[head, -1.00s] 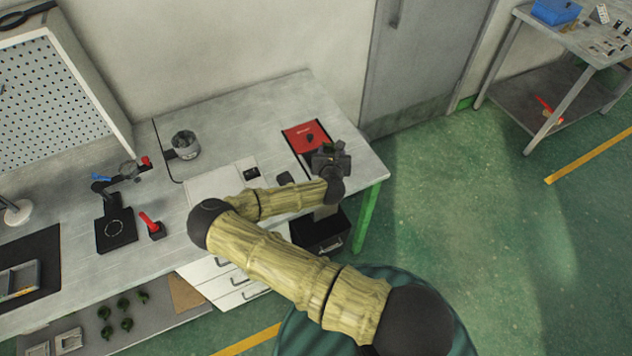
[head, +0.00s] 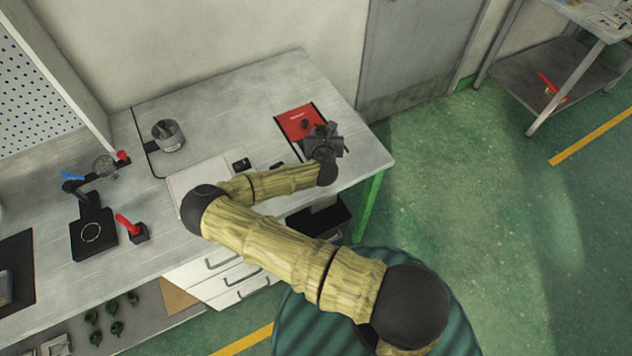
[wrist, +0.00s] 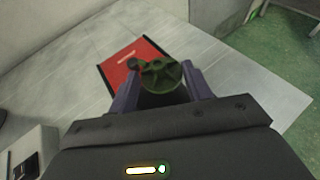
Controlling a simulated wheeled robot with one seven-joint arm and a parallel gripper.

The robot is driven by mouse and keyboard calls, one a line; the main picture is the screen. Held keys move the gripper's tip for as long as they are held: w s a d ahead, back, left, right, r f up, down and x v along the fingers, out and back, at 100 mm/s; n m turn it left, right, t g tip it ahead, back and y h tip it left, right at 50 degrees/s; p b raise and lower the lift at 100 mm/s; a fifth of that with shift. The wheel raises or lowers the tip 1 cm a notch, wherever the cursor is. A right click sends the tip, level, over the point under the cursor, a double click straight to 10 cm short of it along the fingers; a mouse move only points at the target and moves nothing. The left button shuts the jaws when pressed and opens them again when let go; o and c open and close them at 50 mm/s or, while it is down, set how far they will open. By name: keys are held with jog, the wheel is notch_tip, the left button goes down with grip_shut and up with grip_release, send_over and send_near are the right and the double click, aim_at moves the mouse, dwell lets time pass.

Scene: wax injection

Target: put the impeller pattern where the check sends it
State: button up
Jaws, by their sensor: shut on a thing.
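The impeller pattern (wrist: 163,72) is a small green finned piece. In the wrist view it sits between the two fingers of my gripper (wrist: 162,82), which is shut on it. A red mat or tray (wrist: 118,74) with a pale label lies just beyond and to its left. In the head view my gripper (head: 322,138) is over the near right edge of the red mat (head: 291,122), at the table's right end. The pattern is not clear there. A small dark piece (head: 305,124) is on the red mat; I cannot tell what it is.
The worktable (head: 245,105) has a grey pot (head: 168,137), a black stand (head: 92,235) and a red-handled tool (head: 128,224). An open black bin (head: 334,219) is below the table's front edge. Several green pieces (head: 116,327) lie on the lower shelf. The table's right corner is bare.

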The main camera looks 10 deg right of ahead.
jog(key=shift+w+f+b, duration=0.1)
jog(key=shift+f+b, duration=0.65)
jog(key=shift+f, duration=0.5)
notch_tip(320, 180, down, 6)
jog(key=b, duration=0.4)
jog(key=o, duration=1.1)
jog(key=shift+r, duration=0.1)
